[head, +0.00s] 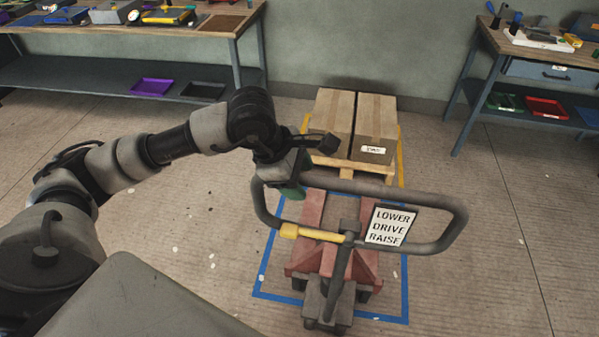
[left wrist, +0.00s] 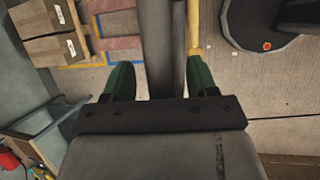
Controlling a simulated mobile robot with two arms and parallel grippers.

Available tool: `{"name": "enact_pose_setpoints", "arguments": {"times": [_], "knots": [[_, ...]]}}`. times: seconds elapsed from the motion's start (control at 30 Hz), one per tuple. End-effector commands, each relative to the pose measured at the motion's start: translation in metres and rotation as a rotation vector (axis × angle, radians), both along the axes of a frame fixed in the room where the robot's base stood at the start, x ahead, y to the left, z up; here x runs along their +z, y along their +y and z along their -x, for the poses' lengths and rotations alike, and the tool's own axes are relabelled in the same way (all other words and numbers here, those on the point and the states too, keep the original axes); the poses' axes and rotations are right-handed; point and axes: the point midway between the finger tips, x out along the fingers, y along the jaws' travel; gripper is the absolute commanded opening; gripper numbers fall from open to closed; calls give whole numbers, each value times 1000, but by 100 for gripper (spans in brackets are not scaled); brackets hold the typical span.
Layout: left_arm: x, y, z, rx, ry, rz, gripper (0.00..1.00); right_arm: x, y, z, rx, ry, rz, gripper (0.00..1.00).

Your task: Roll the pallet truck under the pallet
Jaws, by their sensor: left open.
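The pallet truck has red forks (head: 313,212) that point away from me toward a wooden pallet (head: 350,166), and its grey loop handle (head: 432,246) stands nearest me. The forks' far ends are partly hidden behind the handle, so I cannot tell whether they reach under the pallet. The pallet carries two cardboard boxes (head: 375,130). My left gripper (head: 290,190) is at the handle's far left part. In the left wrist view its green fingers (left wrist: 160,80) are open, with the grey handle bar (left wrist: 160,45) between them. My right gripper is out of view.
Blue tape (head: 406,290) outlines the floor around the truck; yellow tape (head: 400,150) borders the pallet. A workbench (head: 130,85) stands at the back left, another (head: 480,70) at the back right. Floor beside the truck is clear. A yellow lever (head: 310,233) sits on the handle.

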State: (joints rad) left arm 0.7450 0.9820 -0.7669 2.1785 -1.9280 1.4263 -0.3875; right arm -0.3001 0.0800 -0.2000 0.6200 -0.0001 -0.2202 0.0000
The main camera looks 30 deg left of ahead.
Motion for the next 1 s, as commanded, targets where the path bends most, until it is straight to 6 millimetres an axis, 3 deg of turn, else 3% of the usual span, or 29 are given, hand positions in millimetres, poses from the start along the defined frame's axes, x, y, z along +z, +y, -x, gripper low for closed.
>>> {"name": "enact_pose_setpoints", "arguments": {"times": [0.37, 0.77, 1.0], "knots": [[-7, -3, -2, 0, -1, 1, 58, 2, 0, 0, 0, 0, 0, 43], [-7, -2, -2, 0, -1, 1, 0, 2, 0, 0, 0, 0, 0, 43], [-6, -2, -2, 0, -1, 1, 0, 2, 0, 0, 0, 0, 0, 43]]}}
